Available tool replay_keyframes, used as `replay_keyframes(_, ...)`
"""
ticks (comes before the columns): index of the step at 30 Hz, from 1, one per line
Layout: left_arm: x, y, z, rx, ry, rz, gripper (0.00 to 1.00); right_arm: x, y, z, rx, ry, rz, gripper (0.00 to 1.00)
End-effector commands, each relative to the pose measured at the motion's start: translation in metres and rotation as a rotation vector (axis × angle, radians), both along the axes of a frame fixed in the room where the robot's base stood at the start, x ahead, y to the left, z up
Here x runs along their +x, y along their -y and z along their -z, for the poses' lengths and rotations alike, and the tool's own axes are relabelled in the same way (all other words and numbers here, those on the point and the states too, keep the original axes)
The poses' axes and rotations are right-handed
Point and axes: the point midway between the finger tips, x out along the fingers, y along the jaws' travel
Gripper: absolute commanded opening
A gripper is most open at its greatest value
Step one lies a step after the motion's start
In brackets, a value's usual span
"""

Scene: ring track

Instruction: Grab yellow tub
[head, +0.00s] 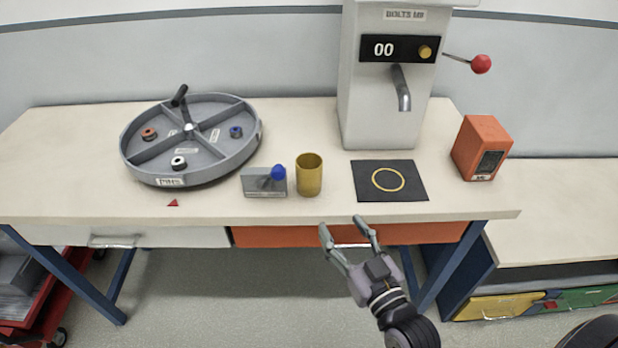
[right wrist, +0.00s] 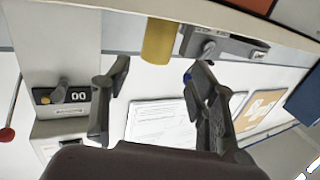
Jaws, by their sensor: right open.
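The yellow tub (head: 309,177) stands upright on the table near its front edge, between a grey block with a blue knob and a dark mat. It also shows at the top of the right wrist view (right wrist: 158,40), ahead of and between the fingers. My right gripper (head: 342,226) is open and empty. In the head view it is in front of the table's front edge, below and slightly right of the tub, and apart from it. The open fingers also show in the right wrist view (right wrist: 160,72). My left gripper is not in view.
The grey block with the blue knob (head: 264,188) is close left of the tub. The black mat (head: 413,183) with a yellow ring lies right of it. A divided wheel (head: 215,157) stands left, a bolt dispenser (head: 379,112) behind, an orange box (head: 474,140) farther right.

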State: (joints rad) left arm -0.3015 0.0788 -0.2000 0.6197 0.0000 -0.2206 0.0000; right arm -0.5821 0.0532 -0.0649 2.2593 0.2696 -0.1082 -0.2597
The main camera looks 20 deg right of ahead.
Motion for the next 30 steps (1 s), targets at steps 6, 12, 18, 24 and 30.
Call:
replay_keyframes(6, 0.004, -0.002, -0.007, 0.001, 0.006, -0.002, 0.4, 0.041, -0.004, -0.004, 0.002, 0.006, 0.001, 0.53)
replay_keyframes(12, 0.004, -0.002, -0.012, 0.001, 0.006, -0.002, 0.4, 0.083, -0.009, -0.003, 0.002, 0.003, 0.0, 0.53)
replay_keyframes(18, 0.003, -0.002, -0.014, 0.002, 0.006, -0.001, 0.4, 0.111, -0.013, -0.001, 0.001, 0.001, 0.0, 0.53)
replay_keyframes(24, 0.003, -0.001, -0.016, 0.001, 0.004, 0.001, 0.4, 0.124, -0.014, -0.001, 0.001, 0.001, 0.0, 0.53)
replay_keyframes(30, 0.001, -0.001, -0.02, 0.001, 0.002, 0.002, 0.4, 0.155, -0.018, 0.0, 0.001, 0.001, 0.0, 0.53)
